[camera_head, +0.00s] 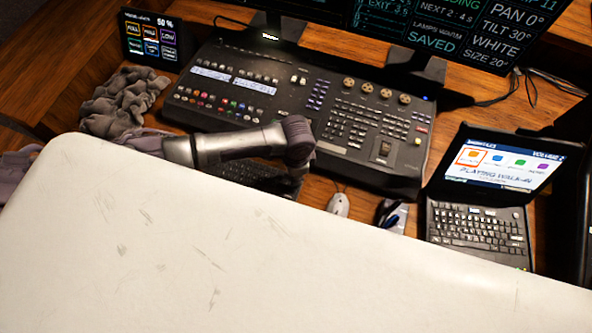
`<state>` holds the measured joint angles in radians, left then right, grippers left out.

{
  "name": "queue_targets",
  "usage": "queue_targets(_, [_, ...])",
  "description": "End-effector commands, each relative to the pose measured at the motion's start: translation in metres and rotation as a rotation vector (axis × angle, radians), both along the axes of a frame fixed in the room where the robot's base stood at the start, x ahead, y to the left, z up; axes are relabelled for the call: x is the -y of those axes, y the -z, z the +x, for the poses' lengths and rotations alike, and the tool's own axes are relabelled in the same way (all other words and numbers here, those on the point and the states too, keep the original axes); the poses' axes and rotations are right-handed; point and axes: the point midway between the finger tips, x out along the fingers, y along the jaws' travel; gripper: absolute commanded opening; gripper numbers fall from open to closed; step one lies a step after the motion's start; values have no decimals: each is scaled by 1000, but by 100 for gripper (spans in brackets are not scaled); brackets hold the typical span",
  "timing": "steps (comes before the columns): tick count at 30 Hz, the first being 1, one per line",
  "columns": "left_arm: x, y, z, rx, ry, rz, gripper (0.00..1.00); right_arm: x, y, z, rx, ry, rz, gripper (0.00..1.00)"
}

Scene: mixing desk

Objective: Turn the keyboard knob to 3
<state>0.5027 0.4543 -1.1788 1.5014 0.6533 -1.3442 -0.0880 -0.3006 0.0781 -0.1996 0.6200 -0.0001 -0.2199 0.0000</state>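A small black keyboard (252,173) lies on the wooden desk in front of the mixing console, partly hidden by my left arm and a pale surface. I cannot make out a knob on it. An open laptop-like unit at the right has its own keyboard (476,227). Its lit screen (500,165) seems to read "VOLUME 2". A small light spot at its keyboard's upper right may be a knob. My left arm comes in from the left and bends down over the black keyboard. The gripper's fingers cannot be made out there. My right gripper is not in view.
The mixing console (300,110) fills the middle, with monitors (440,25) behind it and a small touch panel (150,38) at left. Grey cloth (120,100), a mouse (338,204) and a dark-and-grey object (390,213) lie nearby. A scratched pale surface blocks the foreground.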

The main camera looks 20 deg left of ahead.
Motion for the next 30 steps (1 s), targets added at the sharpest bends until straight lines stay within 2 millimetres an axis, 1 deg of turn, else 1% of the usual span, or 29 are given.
queue_targets(1, [1, -2, 0, 1, 44, -2, 0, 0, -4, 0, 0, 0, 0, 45])
queue_targets(9, [1, -1, 1, 2, 283, -1, 0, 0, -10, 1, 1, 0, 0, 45])
queue_targets(15, [1, -1, 1, 2, 418, -2, 0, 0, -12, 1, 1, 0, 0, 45])
queue_targets(21, [1, -1, 1, 2, 506, -2, 0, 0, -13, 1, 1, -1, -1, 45])
queue_targets(30, [1, 0, 1, 2, 557, -2, 0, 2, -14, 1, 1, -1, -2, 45])
